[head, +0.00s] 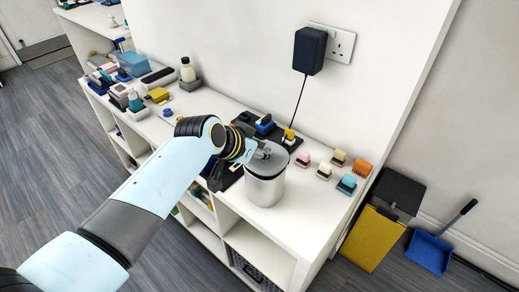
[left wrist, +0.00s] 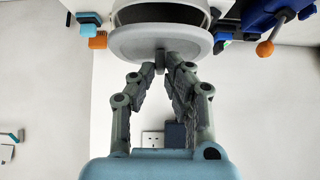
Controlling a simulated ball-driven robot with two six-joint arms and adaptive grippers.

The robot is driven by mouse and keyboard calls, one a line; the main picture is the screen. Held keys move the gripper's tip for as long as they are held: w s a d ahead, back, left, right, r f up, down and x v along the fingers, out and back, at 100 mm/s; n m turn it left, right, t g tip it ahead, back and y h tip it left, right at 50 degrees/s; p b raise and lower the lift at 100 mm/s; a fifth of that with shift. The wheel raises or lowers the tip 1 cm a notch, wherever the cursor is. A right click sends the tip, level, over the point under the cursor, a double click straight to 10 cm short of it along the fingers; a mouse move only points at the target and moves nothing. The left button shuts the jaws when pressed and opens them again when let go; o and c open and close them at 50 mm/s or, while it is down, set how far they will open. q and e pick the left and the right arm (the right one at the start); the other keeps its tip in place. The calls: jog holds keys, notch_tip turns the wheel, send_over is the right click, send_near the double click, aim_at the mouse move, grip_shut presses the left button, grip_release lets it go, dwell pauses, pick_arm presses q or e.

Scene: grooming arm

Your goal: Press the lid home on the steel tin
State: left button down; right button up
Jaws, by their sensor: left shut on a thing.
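The steel tin (head: 265,188) stands upright near the front edge of the white unit top in the head view. Its round grey lid (head: 271,160) is at its mouth. In the left wrist view the lid (left wrist: 128,44) shows large, with a dark band between it and the tin (left wrist: 160,3). I cannot tell from this whether the lid touches the rim all round. My left gripper (left wrist: 160,62) is shut on the lid's small knob; in the head view it (head: 262,153) hides part of the lid. My right gripper is in neither view.
Small coloured blocks (head: 347,184) stand right of the tin. A black mat (head: 288,143) with small items lies behind it. A wall plug (head: 310,50) has a cable hanging down. Bottles and boxes crowd the left end. A blue dustpan (head: 429,252) is on the floor.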

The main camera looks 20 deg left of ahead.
pick_arm(q)
jog(key=shift+f+b, duration=0.7)
jog(key=shift+f, duration=0.2)
jog(key=c, duration=1.3)
grip_release()
jog(key=shift+o, duration=0.2)
jog(key=v, duration=1.2)
jog(key=shift+f, duration=0.1)
